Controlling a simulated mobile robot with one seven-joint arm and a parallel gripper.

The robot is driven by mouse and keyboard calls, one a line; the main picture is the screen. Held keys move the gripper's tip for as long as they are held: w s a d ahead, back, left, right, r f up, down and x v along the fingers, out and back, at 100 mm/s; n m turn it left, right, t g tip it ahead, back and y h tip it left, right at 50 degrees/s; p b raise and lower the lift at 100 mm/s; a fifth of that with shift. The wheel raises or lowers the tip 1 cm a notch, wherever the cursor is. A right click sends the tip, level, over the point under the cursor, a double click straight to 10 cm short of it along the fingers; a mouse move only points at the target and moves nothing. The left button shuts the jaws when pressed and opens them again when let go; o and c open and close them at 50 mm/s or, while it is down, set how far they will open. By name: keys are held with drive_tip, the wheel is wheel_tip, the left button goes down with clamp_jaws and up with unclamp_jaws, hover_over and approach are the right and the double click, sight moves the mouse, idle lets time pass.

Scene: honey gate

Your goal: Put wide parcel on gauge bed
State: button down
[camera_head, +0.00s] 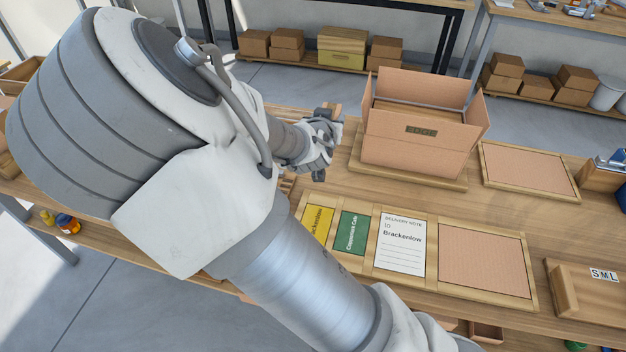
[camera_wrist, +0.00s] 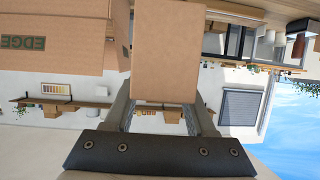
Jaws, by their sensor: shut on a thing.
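My gripper (camera_head: 322,143) is above the table, left of the open carton. In the wrist view its two fingers (camera_wrist: 164,98) are shut on a plain brown cardboard parcel (camera_wrist: 165,45). In the head view the arm and gripper hide most of this parcel, and I cannot judge its width against others. A wooden fixture marked S M L (camera_head: 565,290) sits at the right front of the table; it may be the gauge bed, but no label says so.
An open carton (camera_head: 412,150) with a brown box inside stands on a wooden base. Framed cardboard-coloured panels lie at back right (camera_head: 530,172) and front (camera_head: 483,262). A yellow card (camera_head: 317,224), green card (camera_head: 351,233) and delivery note (camera_head: 400,245) lie in front.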

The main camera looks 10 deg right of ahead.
drive_tip(key=shift+m+h, duration=0.3)
drive_tip(key=w+f+b, duration=0.1)
drive_tip(key=f+b, duration=0.1)
drive_tip(key=f, duration=0.3)
drive_tip(key=w+a+f+b, duration=0.1)
drive_tip(key=f, duration=0.3)
drive_tip(key=w+a+f+b, duration=0.1)
drive_tip(key=f+b, duration=0.1)
drive_tip(key=f, duration=0.3)
drive_tip(key=shift+w+a+f+b, duration=0.15)
drive_tip(key=shift+a+f+b, duration=0.1)
drive_tip(key=shift+f+b, duration=0.05)
drive_tip(key=shift+f, duration=0.15)
drive_tip(key=c, duration=0.7)
unclamp_jaws()
drive_tip(key=shift+f, duration=0.1)
drive_tip(key=o, duration=0.5)
drive_tip(key=shift+r, duration=0.2)
